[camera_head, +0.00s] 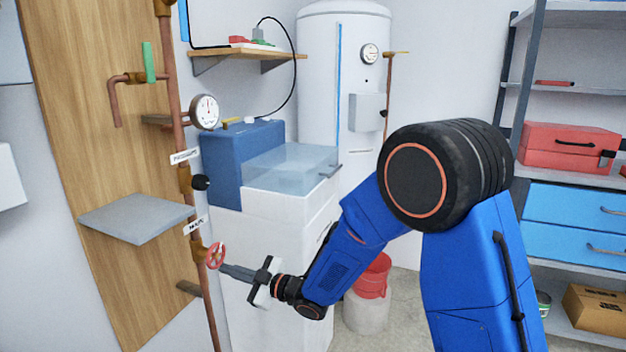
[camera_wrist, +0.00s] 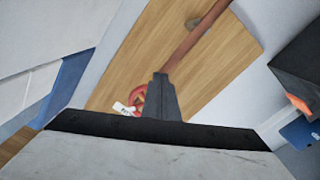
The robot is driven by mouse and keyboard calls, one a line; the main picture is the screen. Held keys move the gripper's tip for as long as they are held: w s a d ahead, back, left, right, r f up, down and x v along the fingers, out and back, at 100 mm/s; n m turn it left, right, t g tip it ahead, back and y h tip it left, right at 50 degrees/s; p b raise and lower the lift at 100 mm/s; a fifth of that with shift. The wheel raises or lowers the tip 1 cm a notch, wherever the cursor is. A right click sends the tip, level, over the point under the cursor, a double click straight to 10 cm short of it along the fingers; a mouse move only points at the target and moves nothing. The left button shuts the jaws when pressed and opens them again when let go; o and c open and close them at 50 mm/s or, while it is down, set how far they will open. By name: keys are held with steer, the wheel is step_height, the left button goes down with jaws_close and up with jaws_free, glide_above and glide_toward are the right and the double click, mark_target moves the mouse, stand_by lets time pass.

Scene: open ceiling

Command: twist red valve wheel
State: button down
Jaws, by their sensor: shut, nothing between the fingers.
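The red valve wheel (camera_head: 215,256) sits on the vertical copper pipe at the lower left of the head view, below a small white label (camera_head: 195,225). My gripper (camera_head: 226,267) is shut and empty. Its fingertips point left and appear to reach the wheel's lower right edge; I cannot tell whether they touch it. In the wrist view the wheel (camera_wrist: 138,98) shows just left of the shut fingers (camera_wrist: 160,82), which hide part of it. The label (camera_wrist: 123,108) covers another part of it in that view.
A grey shelf (camera_head: 137,217) juts out left of the pipe, above the wheel's height. A pressure gauge (camera_head: 205,111) and a black knob (camera_head: 201,183) are higher on the pipe.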

steer(key=shift+s+a+f, duration=0.1)
steer(key=shift+s+a, duration=0.1)
steer(key=shift+s, duration=0.25)
stand_by(0.4)
steer(key=shift+f, duration=0.1)
steer(key=shift+d+f, duration=0.1)
steer(key=shift+f, duration=0.2)
steer(key=shift+v, duration=2.95)
step_height(320, 180, up, 10)
steer(key=w+d+n, duration=0.1)
steer(key=w+n, duration=0.1)
steer(key=n, duration=1.6)
steer(key=x, duration=0.6)
steer(key=shift+w, duration=0.2)
steer(key=shift+w+d+f, duration=0.25)
steer(key=shift+w+f, duration=0.45)
steer(key=shift+f, duration=0.15)
